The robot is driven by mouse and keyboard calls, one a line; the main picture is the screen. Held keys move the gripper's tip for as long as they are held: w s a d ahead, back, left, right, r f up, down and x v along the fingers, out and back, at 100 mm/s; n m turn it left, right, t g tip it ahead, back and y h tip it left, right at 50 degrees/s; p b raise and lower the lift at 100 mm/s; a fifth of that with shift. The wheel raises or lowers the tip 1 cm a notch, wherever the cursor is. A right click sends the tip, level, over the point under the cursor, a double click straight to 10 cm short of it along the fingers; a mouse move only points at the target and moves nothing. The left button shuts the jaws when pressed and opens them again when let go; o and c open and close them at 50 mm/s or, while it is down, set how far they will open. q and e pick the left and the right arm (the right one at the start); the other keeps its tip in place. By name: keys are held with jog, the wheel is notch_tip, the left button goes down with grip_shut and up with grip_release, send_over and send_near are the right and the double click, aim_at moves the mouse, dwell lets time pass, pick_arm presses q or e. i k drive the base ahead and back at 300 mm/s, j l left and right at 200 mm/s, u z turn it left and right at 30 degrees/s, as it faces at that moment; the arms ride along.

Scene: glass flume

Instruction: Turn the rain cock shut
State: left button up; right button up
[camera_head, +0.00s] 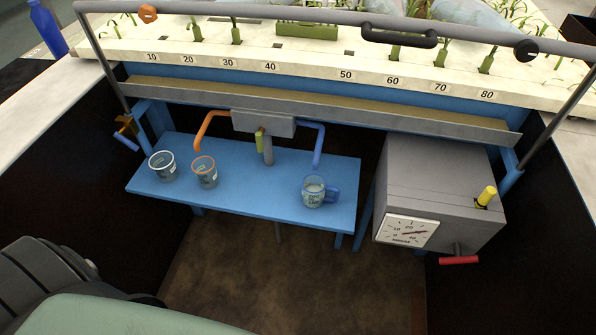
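No label marks the rain cock, and I cannot tell for sure which handle it is. A brass valve (125,123) with a blue lever (126,142) sits on the left post; the lever slants down to the right. A red handle (459,260) sticks out low on the front of the grey box (432,187). A yellow handle (487,195) stands on the box's right side. A yellow-green lever (259,142) hangs under the grey block (263,123) between the orange and blue spouts. Neither gripper's fingers show.
The blue shelf (259,198) holds a white-rimmed cup (162,166), an orange-rimmed cup (204,171) and a blue-handled mug (314,191). A dial (405,232) is on the box front. A grey rail (335,20) crosses above the numbered planted bed. The brown floor (290,285) is clear.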

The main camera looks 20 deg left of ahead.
aim_at(118, 135)
jog(key=u, duration=1.95)
jog(key=k+l+u, duration=0.1)
jog(key=u, duration=0.6)
